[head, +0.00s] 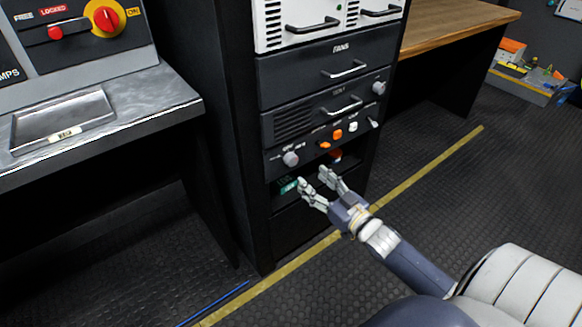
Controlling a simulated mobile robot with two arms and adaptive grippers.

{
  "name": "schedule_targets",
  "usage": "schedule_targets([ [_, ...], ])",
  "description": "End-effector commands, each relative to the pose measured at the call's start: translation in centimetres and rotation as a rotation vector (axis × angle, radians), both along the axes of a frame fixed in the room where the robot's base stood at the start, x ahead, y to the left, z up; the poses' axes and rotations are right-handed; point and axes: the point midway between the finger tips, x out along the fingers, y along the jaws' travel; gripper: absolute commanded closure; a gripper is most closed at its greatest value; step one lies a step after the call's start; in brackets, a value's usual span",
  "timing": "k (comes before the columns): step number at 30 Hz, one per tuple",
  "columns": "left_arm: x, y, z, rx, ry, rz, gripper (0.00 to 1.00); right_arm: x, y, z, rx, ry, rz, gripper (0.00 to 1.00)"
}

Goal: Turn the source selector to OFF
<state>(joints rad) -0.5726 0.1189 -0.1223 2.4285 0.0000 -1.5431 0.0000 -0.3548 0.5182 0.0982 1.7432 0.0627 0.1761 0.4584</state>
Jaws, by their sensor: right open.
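The rack's lower control panel (316,145) carries a round grey knob (290,158) at its left end, with small labels above that I cannot read. It may be the source selector, but I cannot confirm this or read its position. My right gripper (314,179) is open and empty, its two fingers spread just below and in front of this panel, apart from the grey knob. A green item (287,187) shows in the dark bay behind the left fingertip. My left gripper is not in view.
The panel also holds orange and white buttons (338,134) and a small knob at its right. Drawers with metal handles (345,69) sit above. A red rotary switch on yellow (105,19) stands on the left console.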

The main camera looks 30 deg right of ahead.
Motion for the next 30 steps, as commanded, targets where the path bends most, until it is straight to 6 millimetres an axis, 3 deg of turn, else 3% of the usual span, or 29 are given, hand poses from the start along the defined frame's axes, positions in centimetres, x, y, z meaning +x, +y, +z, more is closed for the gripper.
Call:
schedule_targets([
  [9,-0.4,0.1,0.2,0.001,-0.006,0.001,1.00,5.6,0.4,-0.1,-0.001,-0.003,0.000,0.48],
  [15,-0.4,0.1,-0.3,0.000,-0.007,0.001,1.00,7.8,0.6,-0.1,-0.001,0.001,0.000,0.48],
  [29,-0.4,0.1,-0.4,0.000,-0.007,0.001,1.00,8.7,0.7,0.0,-0.001,0.001,0.000,0.48],
  [30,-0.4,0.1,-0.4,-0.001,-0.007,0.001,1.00,8.7,0.7,0.0,-0.001,0.001,0.000,0.57],
])
